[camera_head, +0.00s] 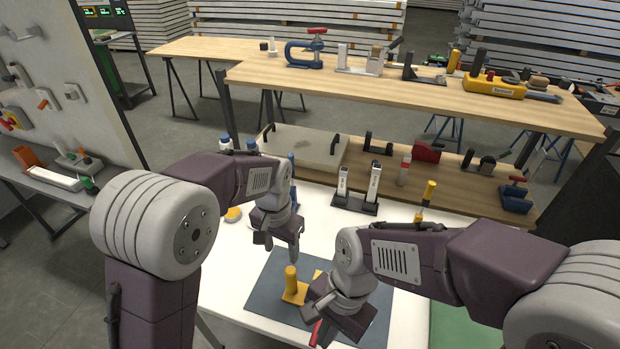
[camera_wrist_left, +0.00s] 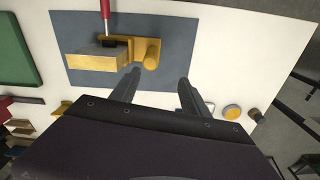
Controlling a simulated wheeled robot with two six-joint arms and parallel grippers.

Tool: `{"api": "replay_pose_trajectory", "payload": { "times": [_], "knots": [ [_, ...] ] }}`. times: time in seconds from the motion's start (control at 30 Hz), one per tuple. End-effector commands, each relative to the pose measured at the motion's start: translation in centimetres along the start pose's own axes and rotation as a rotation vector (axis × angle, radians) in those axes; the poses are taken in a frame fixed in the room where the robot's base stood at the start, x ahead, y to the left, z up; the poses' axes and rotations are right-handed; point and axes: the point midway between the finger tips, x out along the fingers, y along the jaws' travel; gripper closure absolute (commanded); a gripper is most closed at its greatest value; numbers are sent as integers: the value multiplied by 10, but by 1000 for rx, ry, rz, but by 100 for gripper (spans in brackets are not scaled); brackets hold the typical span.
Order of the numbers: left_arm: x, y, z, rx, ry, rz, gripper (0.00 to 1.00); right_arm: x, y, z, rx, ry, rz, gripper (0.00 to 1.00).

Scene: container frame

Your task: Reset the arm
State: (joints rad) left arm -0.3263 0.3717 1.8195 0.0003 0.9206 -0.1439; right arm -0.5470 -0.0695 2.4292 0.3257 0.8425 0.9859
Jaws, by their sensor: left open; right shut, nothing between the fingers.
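My left gripper (camera_head: 280,250) is open and empty above the back left part of the dark mat (camera_head: 262,296). Its two spread fingers (camera_wrist_left: 159,78) show in the left wrist view, apart from the yellow fixture. My right gripper (camera_head: 325,318) is shut and low over the front right of the mat, partly hidden by its own wrist. A yellow fixture with an upright round post (camera_head: 291,280) stands on the mat between the grippers. The left wrist view shows its yellow block (camera_wrist_left: 105,59) and a red-handled tool (camera_wrist_left: 104,10) at it. Whether my right gripper touches that tool is unclear.
The white table (camera_head: 235,290) surrounds the mat. A black stand with two pale uprights (camera_head: 356,203) is behind it. A wooden shelf bench (camera_head: 420,110) with clamps and tools stands further back. A green mat (camera_head: 455,325) lies at the right.

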Motion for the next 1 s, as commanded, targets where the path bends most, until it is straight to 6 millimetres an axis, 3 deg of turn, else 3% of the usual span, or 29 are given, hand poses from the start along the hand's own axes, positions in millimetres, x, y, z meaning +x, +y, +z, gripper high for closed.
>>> {"api": "replay_pose_trajectory", "payload": {
  "times": [0.1,0.17,0.3,0.4,0.5,0.6,1.0],
  "knots": [
    [-10,-34,43,-128,-1,-1,46,1,22,-46,185,18,0,100],
    [-5,-46,75,-213,2,0,46,3,38,-76,189,57,-3,100],
    [16,-49,138,-387,20,0,46,9,71,-129,-51,169,15,100],
    [33,-40,163,-448,31,-1,46,10,76,-147,-335,241,46,100],
    [40,-39,164,-479,53,-5,46,8,72,-158,-541,290,67,100],
    [39,-42,158,-493,79,-10,46,7,69,-161,-632,308,75,100],
    [39,-42,158,-494,77,-10,46,7,68,-161,-648,306,77,100]
  ]
}}
